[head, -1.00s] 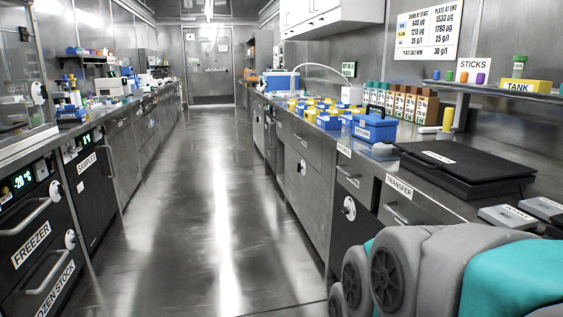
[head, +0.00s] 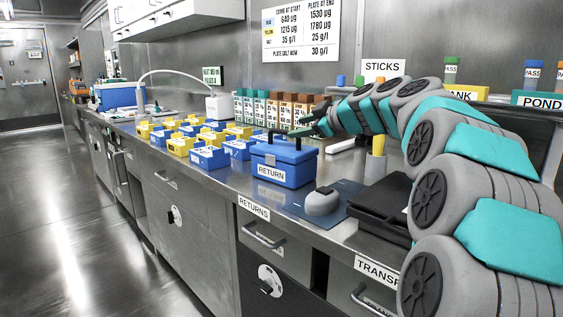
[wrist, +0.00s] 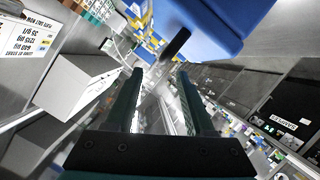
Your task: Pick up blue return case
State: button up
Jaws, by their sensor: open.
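The blue return case (head: 283,167) stands upright on the right-hand counter, with a RETURN label on its front and a dark handle on top. In the wrist view the blue case (wrist: 212,22) fills the upper right, with its dark handle (wrist: 176,44) just beyond my fingertips. My gripper (head: 308,128) is above and just behind the right side of the case in the head view. In the wrist view my gripper (wrist: 164,82) has its two fingers apart, with nothing between them. I cannot tell whether a finger touches the handle.
Blue and yellow boxes (head: 181,145) stand left of the case. A row of labelled cartons (head: 275,108) is behind it. A grey rounded object (head: 322,202) on a dark blue mat and a black flat device (head: 382,210) lie to the right. The aisle floor (head: 60,220) is clear.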

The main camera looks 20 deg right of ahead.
aim_at(285, 132)
jog(key=x, duration=0.2)
jog(key=p+x, duration=0.1)
jog(key=x, duration=0.4)
jog(key=shift+a+f+p, duration=0.1)
jog(key=shift+f+p, duration=0.2)
jog(key=shift+f, duration=0.05)
grip_shut()
dwell(1.0)
